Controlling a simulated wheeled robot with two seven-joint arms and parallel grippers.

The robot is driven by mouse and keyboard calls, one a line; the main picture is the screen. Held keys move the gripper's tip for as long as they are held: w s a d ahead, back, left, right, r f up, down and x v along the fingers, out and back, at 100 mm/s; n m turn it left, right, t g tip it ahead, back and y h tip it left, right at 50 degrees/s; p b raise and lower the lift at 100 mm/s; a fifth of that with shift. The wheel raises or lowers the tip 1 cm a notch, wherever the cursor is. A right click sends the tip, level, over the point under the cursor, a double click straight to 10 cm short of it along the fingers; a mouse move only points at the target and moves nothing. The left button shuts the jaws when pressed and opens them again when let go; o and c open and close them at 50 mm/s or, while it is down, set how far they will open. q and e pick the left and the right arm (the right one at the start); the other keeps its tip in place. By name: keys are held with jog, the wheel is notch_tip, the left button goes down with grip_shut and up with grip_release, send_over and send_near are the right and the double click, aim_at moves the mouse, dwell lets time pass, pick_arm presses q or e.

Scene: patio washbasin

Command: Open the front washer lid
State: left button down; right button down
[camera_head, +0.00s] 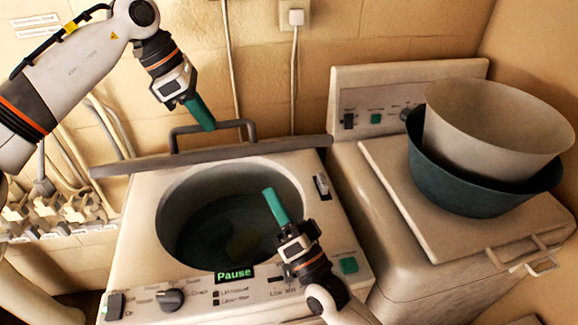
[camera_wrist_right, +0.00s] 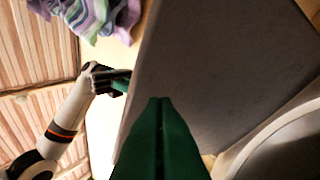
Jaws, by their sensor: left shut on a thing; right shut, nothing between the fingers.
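The front washer (camera_head: 140,255) stands at the left in the head view, its round tub opening uncovered. Its lid (camera_head: 210,155) stands raised at the back, seen nearly edge-on; in the right wrist view its broad grey face (camera_wrist_right: 220,65) fills the upper right. My left gripper (camera_head: 207,122) is shut on the lid handle (camera_head: 180,132) at the far side. My right gripper (camera_head: 272,200) is shut and empty over the right part of the opening, apart from the lid in the head view; its green fingers (camera_wrist_right: 160,105) are together.
A second washer (camera_head: 350,235) stands to the right, lid down. A grey-white basin (camera_head: 490,125) nested in a dark teal one (camera_head: 455,190) sits on it. A wall with cords and a socket (camera_head: 292,15) is close behind. Striped cloth (camera_wrist_right: 90,18) shows in the wrist view.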

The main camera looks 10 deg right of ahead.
pick_arm(q)
jog(key=shift+w+a+f, duration=0.1)
jog(key=shift+w+f, duration=0.05)
jog(key=shift+f, duration=0.1)
pick_arm(e)
jog(key=d+f+m+g+y, duration=0.1)
jog(key=d+m+g+y, duration=0.45)
jog(key=m, duration=0.85)
jog(key=d+m+g+y, duration=0.45)
jog(key=m+y, duration=0.25)
jog(key=m, duration=0.6)
jog(key=x, duration=0.9)
jog(key=shift+w+n+t, duration=0.3)
jog(key=shift+w, duration=0.05)
